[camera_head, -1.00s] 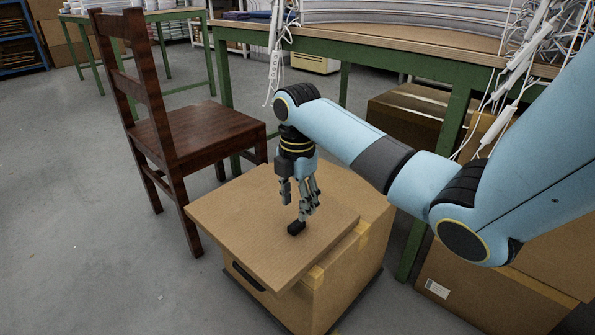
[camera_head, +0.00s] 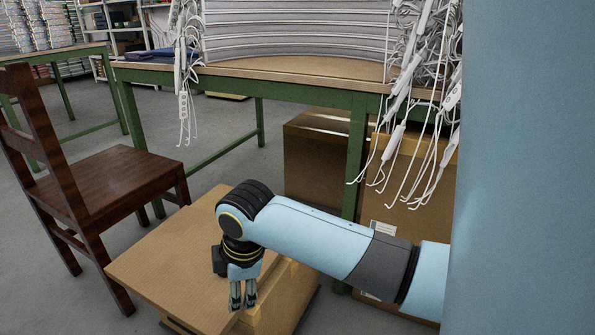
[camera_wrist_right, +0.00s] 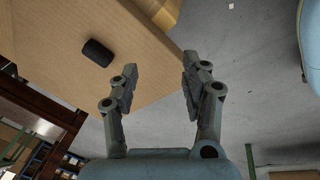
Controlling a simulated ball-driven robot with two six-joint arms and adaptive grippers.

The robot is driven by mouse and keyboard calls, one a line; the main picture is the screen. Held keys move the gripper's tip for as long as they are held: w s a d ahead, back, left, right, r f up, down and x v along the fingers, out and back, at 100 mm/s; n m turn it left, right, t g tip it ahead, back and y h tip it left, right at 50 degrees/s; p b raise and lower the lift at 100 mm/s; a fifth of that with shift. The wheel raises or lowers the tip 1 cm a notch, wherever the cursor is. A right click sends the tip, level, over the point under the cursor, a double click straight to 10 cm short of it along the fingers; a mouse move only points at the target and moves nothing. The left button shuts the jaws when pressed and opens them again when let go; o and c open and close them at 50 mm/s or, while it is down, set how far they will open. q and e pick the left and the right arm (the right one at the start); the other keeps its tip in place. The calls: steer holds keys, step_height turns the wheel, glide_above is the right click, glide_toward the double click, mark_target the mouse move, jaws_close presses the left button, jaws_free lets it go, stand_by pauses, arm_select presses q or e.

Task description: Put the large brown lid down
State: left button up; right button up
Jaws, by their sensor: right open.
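The large brown lid (camera_head: 160,262) is a flat cardboard-coloured slab with a dark knob (camera_head: 219,262) on top. It lies on top of a brown box (camera_head: 291,288), set askew and overhanging it. My right gripper (camera_head: 243,306) points down at the lid's right part, in front of the knob and apart from it. In the right wrist view, the fingers (camera_wrist_right: 160,70) are spread with nothing between them; the lid (camera_wrist_right: 50,60) and its knob (camera_wrist_right: 97,53) lie to their left. My left gripper is not in view.
A dark wooden chair (camera_head: 110,180) stands left of the box. Behind is a green-framed table (camera_head: 300,85) with white cables (camera_head: 415,130) hanging down. More cardboard boxes (camera_head: 320,160) stand beneath and beside it. Grey floor (camera_head: 50,290) is clear at the lower left.

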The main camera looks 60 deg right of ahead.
steer(key=s+f+m+g, duration=0.1)
steer(key=s+f+m, duration=0.3)
steer(key=s+f, duration=0.3)
steer(key=s+a+f+m+g, duration=0.1)
steer(key=s+f+m, duration=0.4)
steer(key=s, duration=1.3)
step_height(320, 180, down, 3)
steer(key=shift+a+r+g+h, duration=0.2)
steer(key=shift+a+g+h, duration=0.1)
steer(key=shift+s, duration=0.1)
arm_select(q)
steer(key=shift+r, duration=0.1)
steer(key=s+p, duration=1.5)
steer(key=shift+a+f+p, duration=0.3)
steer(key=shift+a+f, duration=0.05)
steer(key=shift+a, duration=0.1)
arm_select(e)
steer(key=s, duration=1.5)
steer(key=shift+d+f+m, duration=0.25)
steer(key=shift+d+m, duration=0.15)
steer(key=shift+d, duration=0.05)
